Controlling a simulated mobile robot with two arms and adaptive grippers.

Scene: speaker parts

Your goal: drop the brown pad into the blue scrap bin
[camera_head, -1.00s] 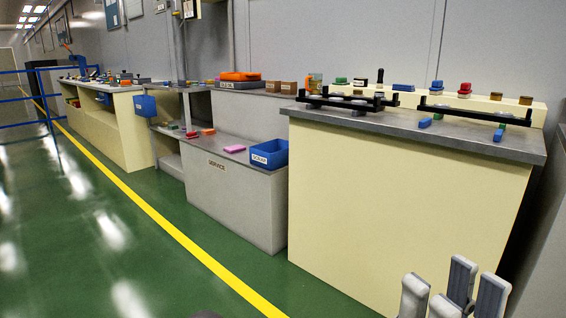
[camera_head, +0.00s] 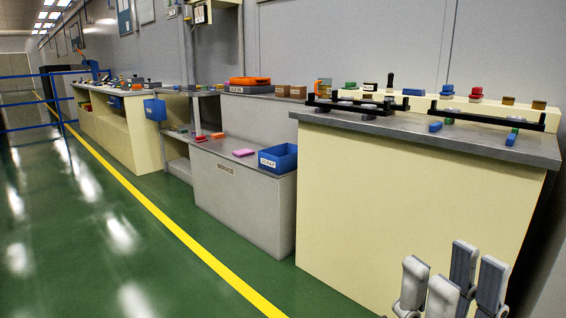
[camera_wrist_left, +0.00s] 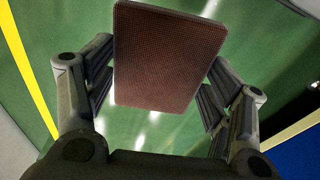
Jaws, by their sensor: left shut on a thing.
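The brown pad (camera_wrist_left: 165,58) is a flat rectangle held in my left gripper (camera_wrist_left: 165,85), between its fingers, with green floor behind it in the left wrist view. The left gripper and the pad do not show in the head view. The blue scrap bin (camera_head: 263,162) is a labelled open box on the right end of the low grey service bench (camera_head: 240,205), away from my right gripper. My right gripper (camera_head: 452,285) shows at the bottom right of the head view, its fingers apart and empty, in front of the cream workbench (camera_head: 390,210).
A pink block (camera_head: 243,153) lies left of the bin. The cream workbench bears black racks (camera_head: 485,117) and several small coloured parts. Another blue bin (camera_head: 154,109) hangs further left. The green floor (camera_head: 120,240) with its yellow line is clear.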

